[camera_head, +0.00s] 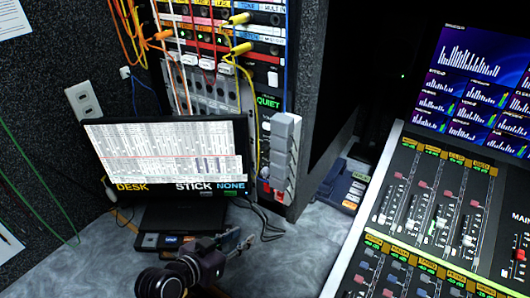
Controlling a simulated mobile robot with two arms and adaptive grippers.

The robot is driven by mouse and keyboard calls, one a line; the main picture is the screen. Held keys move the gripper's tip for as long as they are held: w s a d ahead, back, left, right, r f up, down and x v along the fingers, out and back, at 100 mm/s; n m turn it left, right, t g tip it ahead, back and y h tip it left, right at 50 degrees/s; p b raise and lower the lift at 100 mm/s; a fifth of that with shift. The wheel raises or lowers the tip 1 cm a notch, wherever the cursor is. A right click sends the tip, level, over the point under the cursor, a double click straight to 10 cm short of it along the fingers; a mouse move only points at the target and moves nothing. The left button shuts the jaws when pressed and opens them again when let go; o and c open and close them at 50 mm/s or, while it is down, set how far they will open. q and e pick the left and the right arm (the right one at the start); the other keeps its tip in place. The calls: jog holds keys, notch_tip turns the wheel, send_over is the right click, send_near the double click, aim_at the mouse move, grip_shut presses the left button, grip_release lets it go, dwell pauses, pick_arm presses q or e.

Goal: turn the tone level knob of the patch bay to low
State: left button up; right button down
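The patch bay (222,18) is the upright rack at the back centre, with coloured label strips, jacks and plugged cables. A lower grey panel (213,92) on it has rows of small controls, partly covered by cables. A green "QUIET" readout (268,102) shows on its right side. I cannot make out which control is the tone level knob or where it points. My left gripper (252,240) is low at the front, over the desk, well below the patch bay and touching nothing I can see. Its fingers look spread and empty. My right gripper is not in view.
A laptop-like screen (168,152) reading "DESK STICK NONE" stands before the patch bay's lower left. A grey block column (285,150) stands at its right. Cables hang across the front. A mixing console (435,210) fills the right. The grey desk (290,262) is clear at front centre.

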aim_at(263, 151)
pick_arm(q)
jog(key=w+d+r+t+h, duration=0.25)
jog(key=w+r+t, duration=0.25)
jog(key=w+r, duration=0.8)
jog(key=shift+m, duration=0.3)
jog(key=w+d, duration=0.1)
jog(key=w+d+r, duration=0.1)
jog(key=w, duration=0.1)
jog(key=w+d+r+p, duration=0.1)
jog(key=shift+w+d, duration=0.15)
jog(key=shift+f, duration=0.1)
grip_shut()
